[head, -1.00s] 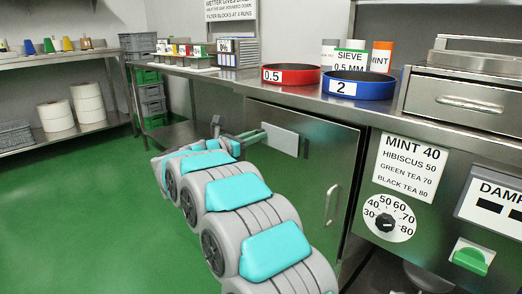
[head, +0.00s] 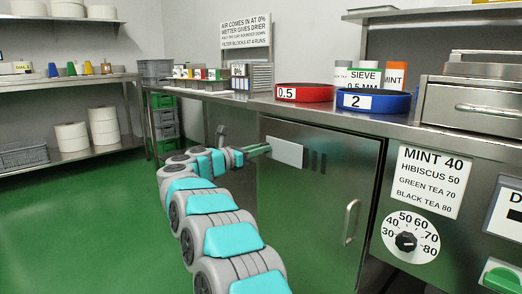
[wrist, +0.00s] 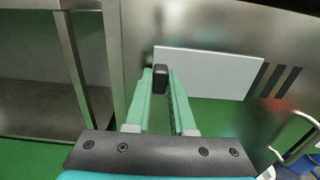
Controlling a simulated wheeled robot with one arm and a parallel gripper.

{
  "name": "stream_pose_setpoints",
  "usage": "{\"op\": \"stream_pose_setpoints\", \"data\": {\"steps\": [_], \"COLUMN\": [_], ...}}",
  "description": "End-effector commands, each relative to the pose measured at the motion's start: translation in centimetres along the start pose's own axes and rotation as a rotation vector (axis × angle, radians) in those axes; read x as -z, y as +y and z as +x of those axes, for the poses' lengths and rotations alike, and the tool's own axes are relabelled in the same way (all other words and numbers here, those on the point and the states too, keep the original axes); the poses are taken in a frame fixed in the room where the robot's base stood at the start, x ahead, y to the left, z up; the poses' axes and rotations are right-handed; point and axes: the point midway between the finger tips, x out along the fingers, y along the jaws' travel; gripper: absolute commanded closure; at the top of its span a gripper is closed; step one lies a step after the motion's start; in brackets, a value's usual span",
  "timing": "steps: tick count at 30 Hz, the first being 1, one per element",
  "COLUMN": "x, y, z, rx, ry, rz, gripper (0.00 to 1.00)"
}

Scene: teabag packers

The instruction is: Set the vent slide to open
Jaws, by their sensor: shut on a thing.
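The vent slide is a pale flat plate (head: 287,151) on the steel cabinet door; it also shows in the wrist view (wrist: 215,72). A black knob (wrist: 160,80) stands at the plate's left end. My gripper (head: 266,148) is at that left end; in the wrist view my gripper (wrist: 161,84) has its two green fingers shut on the knob. Three dark vent slots (head: 316,161) show uncovered just right of the plate, and also in the wrist view (wrist: 274,80). Whether more slots lie behind the plate is hidden.
The door handle (head: 350,221) stands out at the door's right side. Above are a counter with a red sieve ring (head: 304,93) and a blue one (head: 372,102). A dial (head: 406,242) is to the right. Green floor (head: 95,220) is clear at left.

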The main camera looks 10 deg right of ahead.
Motion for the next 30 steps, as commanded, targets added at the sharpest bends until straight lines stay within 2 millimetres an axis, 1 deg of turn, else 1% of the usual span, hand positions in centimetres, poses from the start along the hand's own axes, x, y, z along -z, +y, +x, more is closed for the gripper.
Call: {"op": "stream_pose_setpoints", "data": {"steps": [1,3,4,9,12,19,22,26,30], "x": [-0.2,-0.2,-0.2,-0.2,-0.2,-0.1,-0.1,-0.1,-0.2], "y": [0.3,0.3,0.3,0.3,0.2,0.2,0.2,0.3,0.2], "z": [-0.1,-0.1,-0.1,-0.1,-0.1,-0.1,-0.7,-2.5,-4.9], "rx": [-0.011,-0.012,-0.012,-0.01,-0.008,-0.007,-0.008,-0.011,-0.01], "ry": [-0.005,-0.005,-0.005,-0.004,-0.004,-0.003,-0.002,-0.002,-0.002], "rz": [0.0,0.0,0.0,0.0,0.0,0.0,0.0,0.0,0.0], "gripper": [1.0,1.0,0.76,0.57,0.47,0.47,0.47,0.47,0.47]}}
